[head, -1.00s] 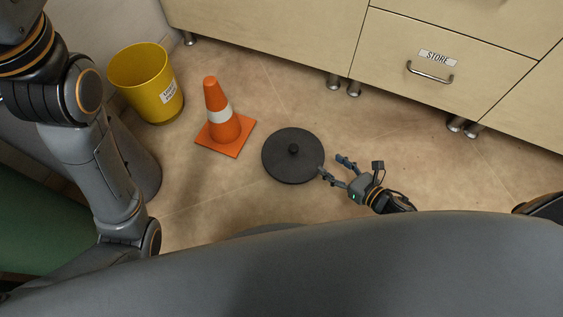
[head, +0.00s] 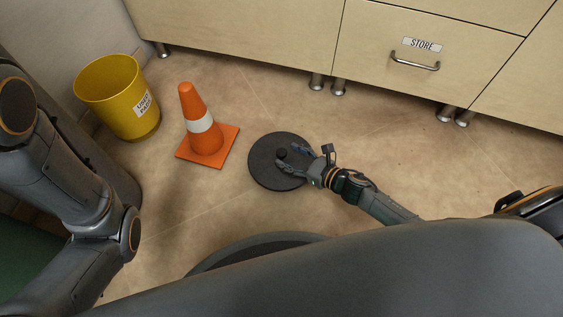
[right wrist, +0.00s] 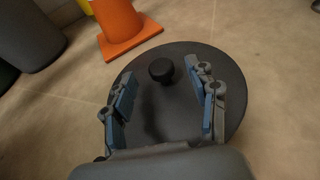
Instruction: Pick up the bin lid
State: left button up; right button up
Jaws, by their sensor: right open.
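The bin lid (head: 262,178) is a dark round disc with a small black knob (head: 282,154) at its centre. It lies on the floor in the head view. My right gripper (head: 287,160) is open over the right part of the lid, its fingers reaching toward the knob. In the right wrist view the lid (right wrist: 185,60) is below the gripper (right wrist: 164,97), and the knob (right wrist: 161,70) shows between and a little beyond the open fingers, not gripped. My left arm is at the left of the head view, but its gripper is not in view.
An orange cone (head: 203,135) stands just left of the lid. A yellow bin (head: 118,98) with a label stands farther left. A cabinet (head: 250,35) with a drawer marked STORE is behind.

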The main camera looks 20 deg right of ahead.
jog(key=x, duration=0.2)
jog(key=shift+w+a+f+b, duration=0.15)
jog(key=shift+w+b, duration=0.05)
jog(key=shift+b, duration=0.1)
grip_shut()
